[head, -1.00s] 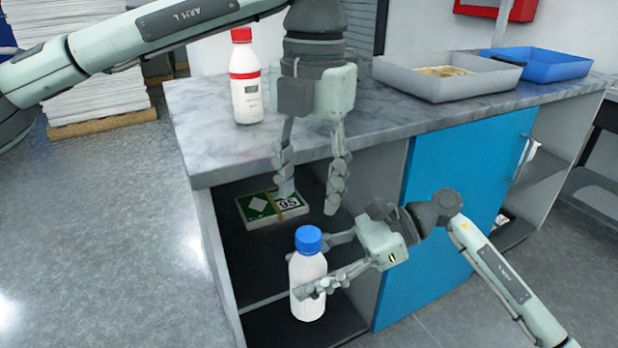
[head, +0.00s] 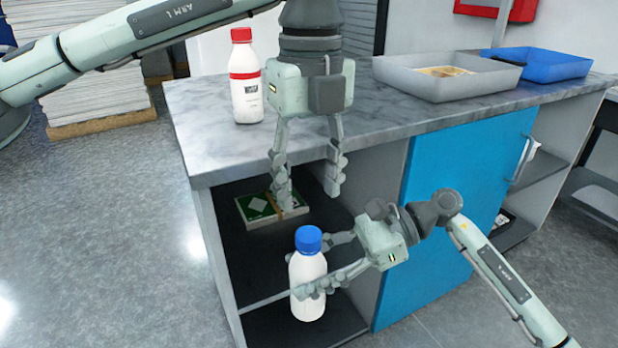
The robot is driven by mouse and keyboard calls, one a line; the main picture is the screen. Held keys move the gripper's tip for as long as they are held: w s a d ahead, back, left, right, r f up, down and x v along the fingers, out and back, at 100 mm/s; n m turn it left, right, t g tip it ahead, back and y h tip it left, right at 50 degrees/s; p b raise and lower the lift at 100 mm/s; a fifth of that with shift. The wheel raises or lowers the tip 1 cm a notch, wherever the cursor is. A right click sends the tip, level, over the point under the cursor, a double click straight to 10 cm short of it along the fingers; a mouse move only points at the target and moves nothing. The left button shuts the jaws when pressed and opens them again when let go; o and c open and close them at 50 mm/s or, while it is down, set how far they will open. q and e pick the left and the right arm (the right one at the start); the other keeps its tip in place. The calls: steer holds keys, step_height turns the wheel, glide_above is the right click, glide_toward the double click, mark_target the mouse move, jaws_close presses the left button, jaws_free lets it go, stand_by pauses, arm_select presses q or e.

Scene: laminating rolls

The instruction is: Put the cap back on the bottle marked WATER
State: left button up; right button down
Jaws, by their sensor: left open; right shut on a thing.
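A white bottle (head: 309,275) with a blue cap (head: 308,238) on its top is upright in my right gripper (head: 322,264), in front of the open shelf. The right gripper is shut on the bottle's body. No label shows on the side facing me. My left gripper (head: 310,197) is open and empty, pointing down above the blue cap and slightly behind it in the picture. A second white bottle (head: 246,98) with a red cap (head: 241,35) and a red band stands on the counter at the left; its small label is too small to read.
The marbled counter (head: 400,118) carries a grey tray (head: 440,88) and a blue tray (head: 550,65) at the right. A green and white pack (head: 262,212) lies on the shelf below. A blue cabinet door (head: 455,200) stands right of the shelf.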

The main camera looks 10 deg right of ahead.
mark_target(308, 233)
arm_select(q)
step_height(308, 233, down, 8)
steer(key=shift+r, duration=0.1)
stand_by(0.4)
